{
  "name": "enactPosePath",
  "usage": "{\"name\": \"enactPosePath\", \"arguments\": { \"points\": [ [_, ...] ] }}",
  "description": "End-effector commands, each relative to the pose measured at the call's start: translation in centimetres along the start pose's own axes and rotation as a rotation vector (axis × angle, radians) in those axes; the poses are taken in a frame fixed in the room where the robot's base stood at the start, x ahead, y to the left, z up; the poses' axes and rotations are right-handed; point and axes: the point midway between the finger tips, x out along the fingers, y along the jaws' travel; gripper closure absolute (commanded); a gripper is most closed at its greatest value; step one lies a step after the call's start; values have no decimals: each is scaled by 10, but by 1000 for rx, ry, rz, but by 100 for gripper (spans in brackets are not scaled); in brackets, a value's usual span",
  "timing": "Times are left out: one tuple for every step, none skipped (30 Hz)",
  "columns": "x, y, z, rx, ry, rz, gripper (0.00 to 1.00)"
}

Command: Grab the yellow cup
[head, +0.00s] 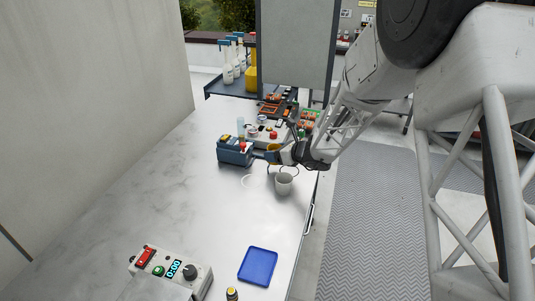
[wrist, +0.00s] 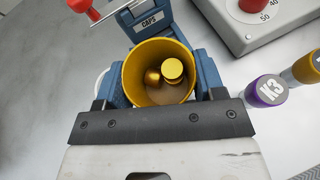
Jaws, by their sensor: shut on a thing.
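The yellow cup (wrist: 134,86) is between the blue fingers of my gripper (wrist: 160,78) in the wrist view. The fingers press on its left and right sides, and I look down into its open top. Several gold caps lie inside it. In the head view my gripper (head: 273,153) is low over the counter, beside a blue box; the cup is small and partly hidden there. I cannot tell whether the cup's base touches the counter.
The blue box (wrist: 150,18) labelled CAPS stands just beyond the cup. A grey device (wrist: 238,38) with a red knob and purple-capped vial (wrist: 268,90) are to the right. A blue tray (head: 258,265) lies in front; the counter's left is clear.

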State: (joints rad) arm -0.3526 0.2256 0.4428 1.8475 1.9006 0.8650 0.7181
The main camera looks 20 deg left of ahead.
Motion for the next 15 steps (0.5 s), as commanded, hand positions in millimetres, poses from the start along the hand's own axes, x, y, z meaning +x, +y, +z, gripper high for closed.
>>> {"name": "enactPosePath", "arguments": {
  "points": [
    [-11,-1,2,0,-1,-3,77],
    [-16,-1,2,-1,-1,-3,77],
    [-23,-1,3,-1,-1,-3,77],
    [-28,-1,3,0,-1,-3,77],
    [-33,0,3,0,0,-2,77],
    [-40,-1,4,-1,-1,-2,77],
    [-45,-1,5,-1,-1,-2,77],
    [-49,-1,5,-1,-1,-2,77],
    [-54,0,6,-1,-1,-2,77],
    [-58,0,6,0,-1,-1,77],
    [-62,0,6,0,-1,-1,77],
    [-66,0,6,0,0,-1,77],
    [-70,0,6,0,0,-1,77],
    [-73,0,7,0,0,-1,77],
    [-76,0,7,0,0,-2,77]
  ]
}}
